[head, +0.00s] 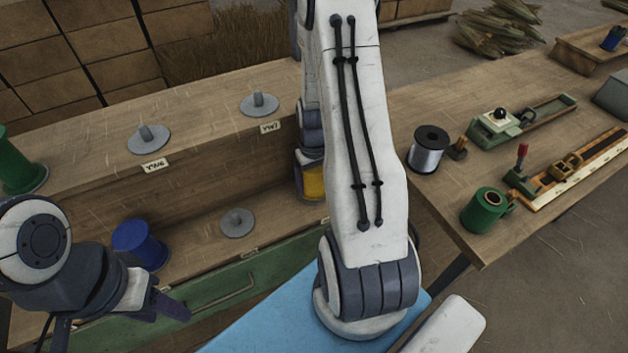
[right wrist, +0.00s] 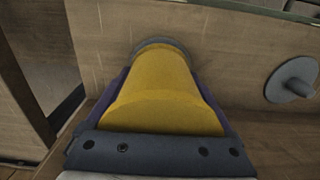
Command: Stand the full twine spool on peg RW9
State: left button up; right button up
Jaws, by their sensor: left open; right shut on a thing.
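My right gripper (right wrist: 155,135) is shut on a yellow spool (right wrist: 160,95); its fingers lie along both sides. A grey disc (right wrist: 158,43) shows at the spool's far end; I cannot tell if it is the spool's flange or a peg base. In the head view the yellow spool (head: 312,182) is at the lower shelf's right end, partly hidden by my right arm. My left gripper (head: 118,322) is open and empty at the lower left. No label clearly reads RW9. An empty lower peg (head: 238,222) also shows in the right wrist view (right wrist: 292,80).
Two empty pegs (head: 148,138) (head: 259,103) stand on the upper shelf. A blue spool (head: 140,245) is on the lower shelf, a green spool (head: 18,165) at far left. The right bench holds a silver spool (head: 428,148), a green spool (head: 485,210) and tools.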

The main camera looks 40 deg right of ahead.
aim_at(314, 176)
dwell(0.3)
jog(key=shift+f+b, duration=0.35)
jog(key=shift+f, duration=0.3)
dwell(0.3)
jog(key=o, duration=1.1)
jog(key=shift+o, duration=0.2)
jog(key=shift+r, duration=0.15)
notch_tip(314, 176, up, 11)
jog(key=p, duration=0.9)
jog(key=shift+p, duration=0.4)
